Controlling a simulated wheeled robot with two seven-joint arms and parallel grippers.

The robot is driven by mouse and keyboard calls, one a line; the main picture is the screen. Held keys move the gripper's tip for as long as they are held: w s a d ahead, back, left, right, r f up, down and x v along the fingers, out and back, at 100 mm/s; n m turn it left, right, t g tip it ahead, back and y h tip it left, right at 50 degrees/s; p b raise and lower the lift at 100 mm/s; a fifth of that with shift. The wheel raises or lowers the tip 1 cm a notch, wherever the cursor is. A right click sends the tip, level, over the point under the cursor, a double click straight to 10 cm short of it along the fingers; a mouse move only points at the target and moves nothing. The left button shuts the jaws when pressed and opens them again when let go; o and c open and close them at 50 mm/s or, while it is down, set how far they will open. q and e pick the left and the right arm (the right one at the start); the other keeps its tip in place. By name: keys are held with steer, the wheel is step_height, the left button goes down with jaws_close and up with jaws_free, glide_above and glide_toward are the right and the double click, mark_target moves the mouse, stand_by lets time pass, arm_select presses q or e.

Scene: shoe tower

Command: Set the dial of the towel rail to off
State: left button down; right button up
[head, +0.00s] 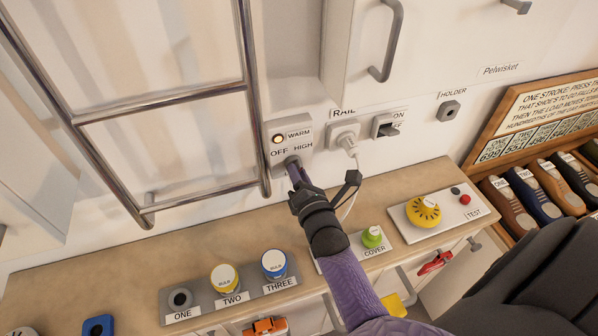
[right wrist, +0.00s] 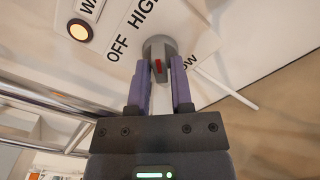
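The towel rail (head: 160,101) is a metal frame on the wall at the left. Its control plate (head: 283,133) carries a lit amber lamp (head: 278,139) beside WARM, with OFF and HIGH below. The grey dial (right wrist: 158,50) has a red mark on its grip and sits among OFF, HIGH and a partly hidden word ending in OW. My left gripper is not in view.
A plug sits in the RAIL socket (head: 343,133), its cord hanging behind my right gripper. An ON switch (head: 386,124) is farther right.

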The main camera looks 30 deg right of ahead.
jaws_close()
